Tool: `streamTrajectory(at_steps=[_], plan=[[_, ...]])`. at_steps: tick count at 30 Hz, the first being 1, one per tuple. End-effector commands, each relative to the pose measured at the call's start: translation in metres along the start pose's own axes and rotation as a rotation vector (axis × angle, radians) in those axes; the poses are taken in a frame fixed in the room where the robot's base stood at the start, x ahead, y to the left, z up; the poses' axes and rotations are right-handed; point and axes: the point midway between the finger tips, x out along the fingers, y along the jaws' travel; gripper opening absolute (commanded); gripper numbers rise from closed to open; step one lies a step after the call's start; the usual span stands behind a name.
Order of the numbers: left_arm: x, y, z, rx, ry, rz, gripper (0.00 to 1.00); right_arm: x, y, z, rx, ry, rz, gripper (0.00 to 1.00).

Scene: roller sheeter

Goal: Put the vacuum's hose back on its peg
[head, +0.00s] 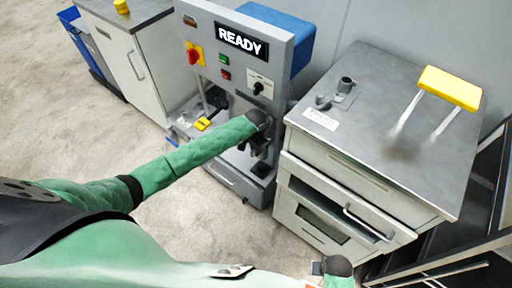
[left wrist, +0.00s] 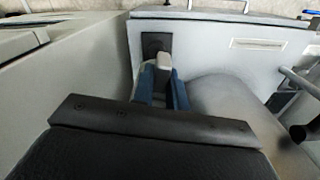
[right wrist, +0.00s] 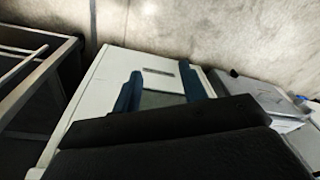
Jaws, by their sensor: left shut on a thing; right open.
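My left gripper (head: 262,150) reaches the front of the READY machine, beside the grey cabinet. In the left wrist view its blue fingers (left wrist: 162,88) are shut on a light grey piece (left wrist: 163,68), in front of a black plate (left wrist: 155,45) on a pale wall. I cannot tell for sure whether this piece is part of the vacuum's hose. The hose and its peg are not clearly identifiable; my forearm and wrist hide part of the machine's front. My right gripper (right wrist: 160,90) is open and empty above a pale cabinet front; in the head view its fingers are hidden.
The READY machine (head: 278,50) has knobs and buttons. The grey-topped cabinet (head: 385,85) has a yellow-handled thing (head: 450,88) on top and a bar handle (head: 368,222) in front. A white cabinet (head: 130,60) stands left; a dark rack (head: 480,225) stands right. Floor at left is clear.

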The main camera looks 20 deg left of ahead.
Motion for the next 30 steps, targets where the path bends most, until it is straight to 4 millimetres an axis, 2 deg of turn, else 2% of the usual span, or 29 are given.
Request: streamTrajectory(at_steps=[30], plan=[[0.022,0.0,0.0,-0.001,0.002,0.0,0.0,-0.091,-0.01,-0.017,0.0,0.011,-0.013,0.43]])
